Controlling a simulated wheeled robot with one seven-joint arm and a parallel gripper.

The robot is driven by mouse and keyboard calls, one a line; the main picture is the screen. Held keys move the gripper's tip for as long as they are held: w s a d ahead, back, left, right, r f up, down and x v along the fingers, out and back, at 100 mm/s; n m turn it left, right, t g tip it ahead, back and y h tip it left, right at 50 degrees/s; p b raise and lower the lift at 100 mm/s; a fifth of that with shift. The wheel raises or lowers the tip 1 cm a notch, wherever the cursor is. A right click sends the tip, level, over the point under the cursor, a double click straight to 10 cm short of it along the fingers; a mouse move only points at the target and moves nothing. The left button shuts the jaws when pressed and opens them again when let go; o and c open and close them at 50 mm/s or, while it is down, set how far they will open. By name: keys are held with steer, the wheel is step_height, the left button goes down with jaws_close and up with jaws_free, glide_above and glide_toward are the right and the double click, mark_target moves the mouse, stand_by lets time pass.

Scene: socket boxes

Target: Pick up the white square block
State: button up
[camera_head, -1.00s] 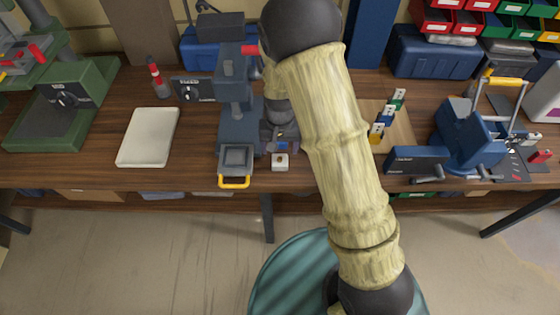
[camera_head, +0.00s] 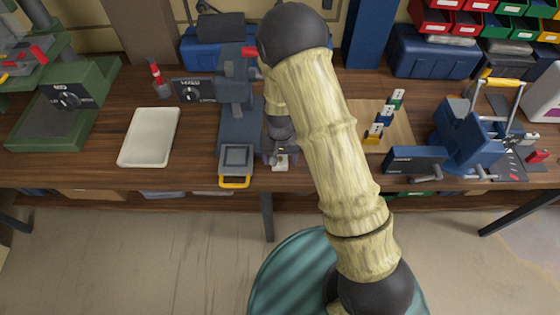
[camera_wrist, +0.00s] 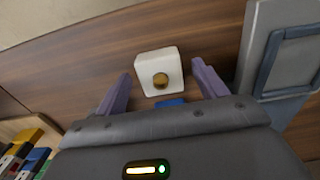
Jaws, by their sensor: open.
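The white square block (camera_wrist: 151,65) sits on the wooden table in the wrist view, with a round brass-coloured piece on the face I see. It also shows in the head view (camera_head: 281,166), near the table's front edge and partly hidden by my gripper. My gripper (camera_wrist: 160,75) is open, with its two purple fingers spread. In the wrist view the block lies between and just beyond the fingertips. I cannot tell whether a finger touches it. A small blue patch (camera_wrist: 170,102) shows between the block and the gripper body.
A grey-blue machine (camera_head: 238,130) with a yellow handle stands close to the left of the block. A pale tray (camera_head: 150,138) lies farther left. A wooden board (camera_head: 398,128) with several coloured socket pieces is to the right, and a blue vise-like machine (camera_head: 470,138) stands beyond it.

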steer(key=shift+c, duration=0.4)
steer(key=c, duration=1)
steer(key=shift+c, duration=0.2)
step_height(320, 180, up, 10)
steer(key=shift+r+b, duration=0.1)
steer(key=shift+b, duration=0.35)
